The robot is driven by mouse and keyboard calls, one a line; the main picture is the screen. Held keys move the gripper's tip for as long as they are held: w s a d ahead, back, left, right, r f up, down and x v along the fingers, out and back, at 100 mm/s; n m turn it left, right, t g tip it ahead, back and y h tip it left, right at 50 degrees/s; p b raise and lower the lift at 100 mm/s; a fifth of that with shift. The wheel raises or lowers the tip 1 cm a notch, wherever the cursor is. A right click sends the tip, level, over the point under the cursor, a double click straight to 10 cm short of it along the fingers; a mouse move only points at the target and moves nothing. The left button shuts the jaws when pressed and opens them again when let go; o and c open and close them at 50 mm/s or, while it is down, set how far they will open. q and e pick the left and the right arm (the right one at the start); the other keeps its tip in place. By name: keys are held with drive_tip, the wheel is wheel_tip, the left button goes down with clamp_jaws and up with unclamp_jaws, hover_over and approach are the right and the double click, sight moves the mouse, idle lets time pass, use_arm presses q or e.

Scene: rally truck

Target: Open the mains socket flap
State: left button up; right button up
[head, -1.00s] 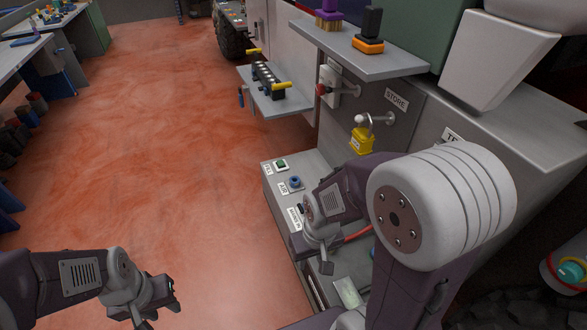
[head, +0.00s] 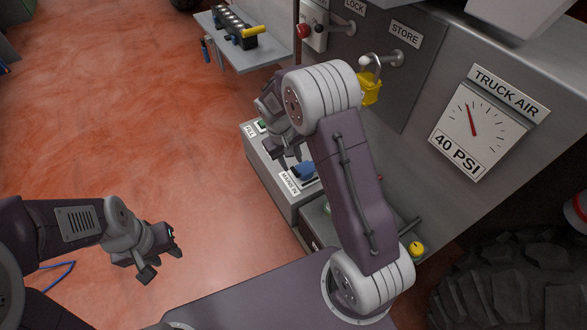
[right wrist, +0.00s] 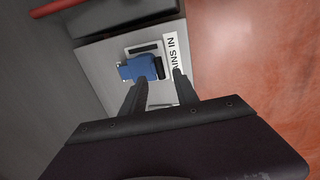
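The mains socket's blue flap (head: 304,171) sits on the grey ledge beside the MAINS IN label (head: 289,183). In the right wrist view the blue flap (right wrist: 138,68) lies next to a dark slot and the label (right wrist: 173,55). I cannot tell for certain how far it is raised. My right gripper (head: 286,158) is above the ledge near the socket. In its wrist view the gripper (right wrist: 159,76) is open and empty, one fingertip overlapping the flap's lower edge, the other over the label; contact is unclear. My left gripper (head: 165,257) is open and empty over the floor.
A green FILL button (head: 261,125) is on the same ledge. A yellow padlock (head: 370,87) hangs above, and a shelf (head: 255,55) juts out behind. The truck air gauge (head: 470,125) is at right.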

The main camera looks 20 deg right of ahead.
sight(295, 171)
drive_tip(key=f, duration=0.2)
drive_tip(key=d+f, duration=0.1)
drive_tip(key=f, duration=0.1)
drive_tip(key=shift+f, duration=0.4)
drive_tip(key=shift+c, duration=0.4)
clamp_jaws()
drive_tip(key=shift+r, duration=0.1)
idle(0.5)
